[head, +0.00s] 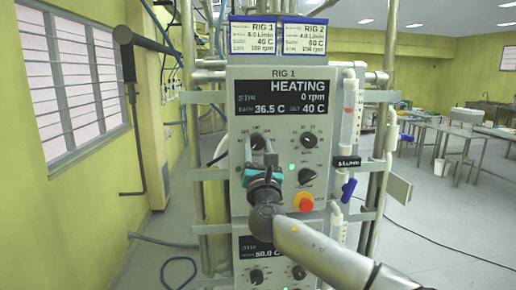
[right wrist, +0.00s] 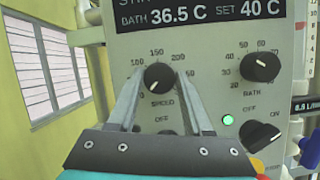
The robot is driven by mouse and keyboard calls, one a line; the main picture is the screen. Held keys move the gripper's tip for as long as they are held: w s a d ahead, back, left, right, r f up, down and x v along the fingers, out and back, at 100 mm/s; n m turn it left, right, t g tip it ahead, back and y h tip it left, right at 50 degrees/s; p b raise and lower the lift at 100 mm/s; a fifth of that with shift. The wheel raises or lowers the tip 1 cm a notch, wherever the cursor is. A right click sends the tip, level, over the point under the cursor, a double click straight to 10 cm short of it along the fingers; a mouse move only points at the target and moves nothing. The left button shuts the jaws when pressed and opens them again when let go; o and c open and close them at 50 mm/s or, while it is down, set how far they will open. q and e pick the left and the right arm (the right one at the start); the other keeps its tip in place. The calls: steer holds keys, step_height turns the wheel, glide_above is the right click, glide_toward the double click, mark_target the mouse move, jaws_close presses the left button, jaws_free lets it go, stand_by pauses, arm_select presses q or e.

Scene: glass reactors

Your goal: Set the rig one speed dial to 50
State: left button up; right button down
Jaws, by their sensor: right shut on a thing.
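The rig one panel (head: 287,120) faces me, and its display (head: 287,97) reads HEATING, 0 rpm, 36.5 C, set 40 C. The round black speed dial (right wrist: 158,77) is on the panel's left, with 100, 150 and 200 printed around it and OFF below. In the head view the dial (head: 257,140) shows just above the gripper (head: 263,156). My left gripper is out of view.
The bath dial (right wrist: 261,67) is right of the speed dial, with a black off/on knob (right wrist: 260,135) and a green light below. A red-orange button (head: 303,202) is close to my right wrist. A flow tube (head: 350,110) with a blue valve (head: 348,188) stands right of the panel.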

steer(key=shift+a+f+m+h+b, duration=0.15)
steer(key=shift+m+h+b, duration=0.5)
steer(key=shift+m, duration=0.55)
steer(key=m+h+b, duration=0.1)
steer(key=m, duration=0.2)
steer(key=shift+g+h+b, duration=0.3)
steer(key=shift+h+b, duration=0.05)
steer(key=m+h+b, duration=0.1)
steer(key=m, duration=0.2)
steer(key=shift+m+g, duration=0.3)
steer(key=shift+a+m+g+h+b, duration=0.1)
steer(key=shift+m+g+h+b, duration=0.35)
steer(key=shift+m, duration=1.05)
steer(key=shift+r+h, duration=0.2)
steer(key=shift+h, duration=0.05)
steer(key=shift+c, duration=1.6)
jaws_free()
steer(key=shift+s, duration=0.1)
